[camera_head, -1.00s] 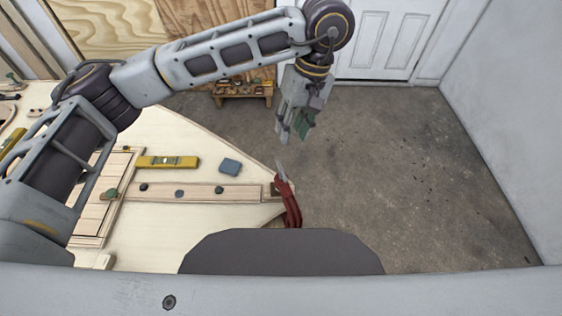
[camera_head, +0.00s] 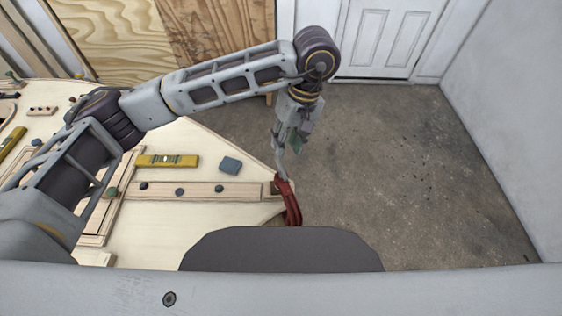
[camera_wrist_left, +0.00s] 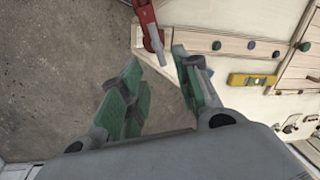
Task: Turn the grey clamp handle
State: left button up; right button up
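A red clamp (camera_head: 290,203) sits at the right corner of the plywood hull panel. Its grey clamp handle (camera_head: 279,162) sticks up from the red part toward my left gripper. My left gripper (camera_head: 291,143) points down, close by the handle in the head view. In the left wrist view the red clamp (camera_wrist_left: 146,12) is at the top and the grey handle (camera_wrist_left: 156,44) reaches toward the gap between the green-padded fingers (camera_wrist_left: 158,66). The fingers are open and apart. I cannot tell whether either touches the handle. My right gripper is out of view.
The pale plywood panel (camera_head: 150,222) carries a yellow level (camera_head: 167,161), a blue-grey block (camera_head: 231,165) and a wooden strip (camera_head: 205,191) with dark knobs. Bare concrete floor (camera_head: 400,180) lies open to the right. A white door (camera_head: 392,40) stands behind.

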aim_at(282, 171)
pick_arm(q)
jog(key=shift+x, duration=4.15)
grip_shut()
